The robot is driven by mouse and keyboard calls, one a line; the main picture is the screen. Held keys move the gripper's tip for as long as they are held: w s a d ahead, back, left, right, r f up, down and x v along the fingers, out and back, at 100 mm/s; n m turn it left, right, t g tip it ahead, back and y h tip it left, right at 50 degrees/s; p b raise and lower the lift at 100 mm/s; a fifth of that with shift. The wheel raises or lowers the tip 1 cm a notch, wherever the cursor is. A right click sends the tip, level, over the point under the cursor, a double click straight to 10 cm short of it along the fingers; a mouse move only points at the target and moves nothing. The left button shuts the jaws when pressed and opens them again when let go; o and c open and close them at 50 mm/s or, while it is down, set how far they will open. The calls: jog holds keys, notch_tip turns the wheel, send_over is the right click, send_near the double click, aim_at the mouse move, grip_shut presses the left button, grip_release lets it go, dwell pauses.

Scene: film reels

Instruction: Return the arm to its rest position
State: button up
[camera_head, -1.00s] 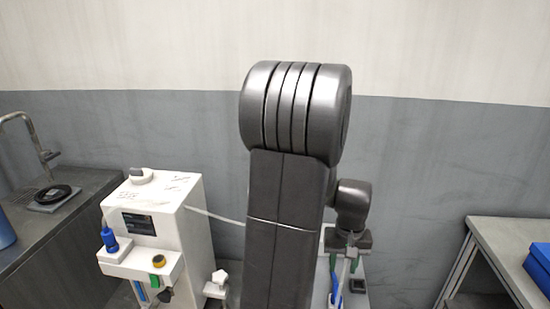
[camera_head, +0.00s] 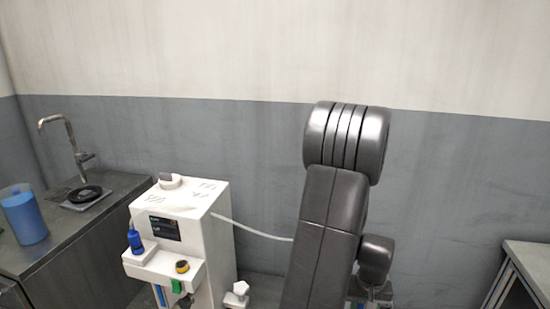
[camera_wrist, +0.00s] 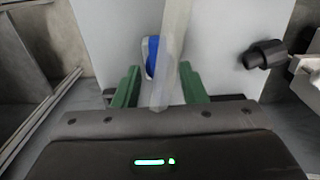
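My arm stands folded in the lower right middle of the head view, its elbow bent high in front of the wall. My gripper (camera_wrist: 159,68) shows in the wrist view with two green fingers spread apart. A pale, translucent upright strip (camera_wrist: 171,50) lies between the fingers, closer to the right one; a gap shows on its left. I cannot tell whether it touches a finger. A blue part (camera_wrist: 151,56) shows just behind the strip. In the head view the gripper is mostly cut off by the bottom edge.
A white machine (camera_head: 192,200) with a blue bottle (camera_head: 136,241) and a yellow-black knob (camera_head: 182,267) stands left of my arm. Further left is a dark counter (camera_head: 120,200) with a faucet (camera_head: 70,140) and a blue jug (camera_head: 24,215). A table (camera_head: 530,262) stands at right.

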notch_tip(320, 180, up, 14)
jog(key=p, duration=0.3)
notch_tip(320, 180, down, 14)
jog(key=b, duration=0.3)
jog(key=shift+r, duration=0.1)
jog(key=m, duration=0.5)
jog(key=shift+m, duration=0.4)
notch_tip(320, 180, up, 14)
jog(key=s+a+p, duration=0.1)
jog(key=a+p, duration=0.1)
jog(key=shift+a+f, duration=0.2)
jog(key=shift+a, duration=0.15)
